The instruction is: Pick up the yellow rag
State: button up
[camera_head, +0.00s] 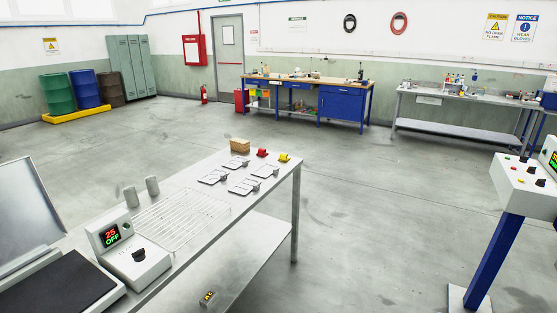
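A small yellow item (284,157), which looks like the yellow rag, lies near the far right corner of the pale metal table (222,200). It looks bunched up, but it is too small to tell its folds. A similar small red item (263,153) lies just to its left, apart from it. My gripper is not in view.
The table also holds a tan block (240,146), several flat metal plates (244,187), a wire rack (180,219), two grey cylinders (131,197) and a control box (130,250). A blue-legged console (490,240) stands right. Open floor (380,200) lies between.

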aim_at(283, 157)
jog(key=i+l+z, duration=0.15)
jog(key=i, duration=0.25)
jog(key=i+l, duration=0.2)
jog(key=i, duration=0.45)
jog(key=i+l+z, duration=0.1)
jog(key=i, duration=0.55)
jog(key=i+l, duration=0.25)
jog(key=i, duration=0.45)
jog(key=i+l+z, duration=0.1)
jog(key=i, duration=0.55)
jog(key=i+u, duration=0.3)
jog(key=u, duration=0.15)
jog(key=i+l+u, duration=0.1)
jog(key=i+u, duration=0.2)
jog(key=u, duration=0.15)
jog(key=i+l+u, duration=0.25)
jog(key=u, duration=0.2)
jog(key=i+l+u, duration=0.3)
jog(key=u, duration=0.15)
jog(key=i+l+u, duration=0.15)
jog(key=l+u, duration=0.3)
